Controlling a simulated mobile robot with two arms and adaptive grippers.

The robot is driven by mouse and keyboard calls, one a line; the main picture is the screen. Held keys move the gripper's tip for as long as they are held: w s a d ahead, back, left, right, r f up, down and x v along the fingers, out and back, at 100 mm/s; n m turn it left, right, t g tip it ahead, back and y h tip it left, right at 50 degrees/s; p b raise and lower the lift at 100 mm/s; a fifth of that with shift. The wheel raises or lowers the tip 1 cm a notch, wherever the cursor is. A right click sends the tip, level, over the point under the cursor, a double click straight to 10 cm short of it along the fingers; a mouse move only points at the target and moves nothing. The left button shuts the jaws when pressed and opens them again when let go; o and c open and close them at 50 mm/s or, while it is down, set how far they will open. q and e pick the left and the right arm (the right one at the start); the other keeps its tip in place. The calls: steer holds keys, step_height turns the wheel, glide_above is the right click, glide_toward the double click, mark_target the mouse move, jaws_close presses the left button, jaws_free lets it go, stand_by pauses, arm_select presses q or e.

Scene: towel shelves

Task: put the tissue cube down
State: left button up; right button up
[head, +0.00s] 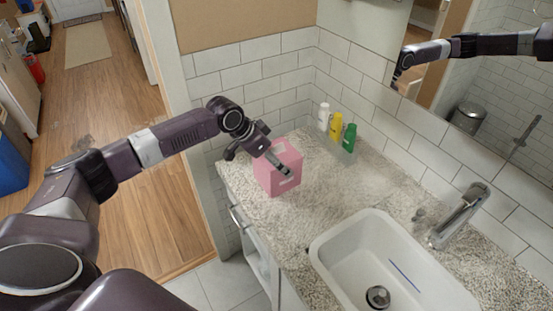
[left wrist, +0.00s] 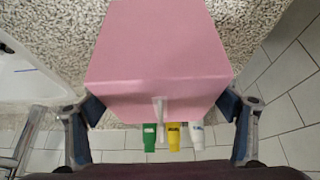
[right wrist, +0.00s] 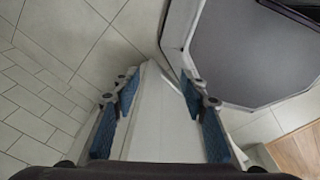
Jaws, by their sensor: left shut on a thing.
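The pink tissue cube (head: 287,180) is upright at the back left end of the speckled counter (head: 335,195). My left gripper (head: 258,159) is shut on it, with one finger on each side. In the left wrist view the cube (left wrist: 158,50) fills the space between the fingers, and a white tissue tuft (left wrist: 159,107) shows on its near face. The cube's underside is at or just above the counter; I cannot tell if it touches. My right gripper (right wrist: 158,110) is open and empty in the right wrist view, and is not in the head view.
A clear holder with white (head: 323,114), yellow (head: 336,126) and green (head: 349,138) bottles stands against the tiled wall, behind the cube. A white sink (head: 335,252) and tap (head: 460,213) are to the right. Bare counter lies between cube and sink.

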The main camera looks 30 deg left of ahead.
arm_select(q)
steer(key=o, duration=1.2)
steer(key=shift+o, duration=0.2)
steer(key=b+v, duration=0.1)
steer(key=v, duration=1.1)
steer(key=shift+b, duration=0.4)
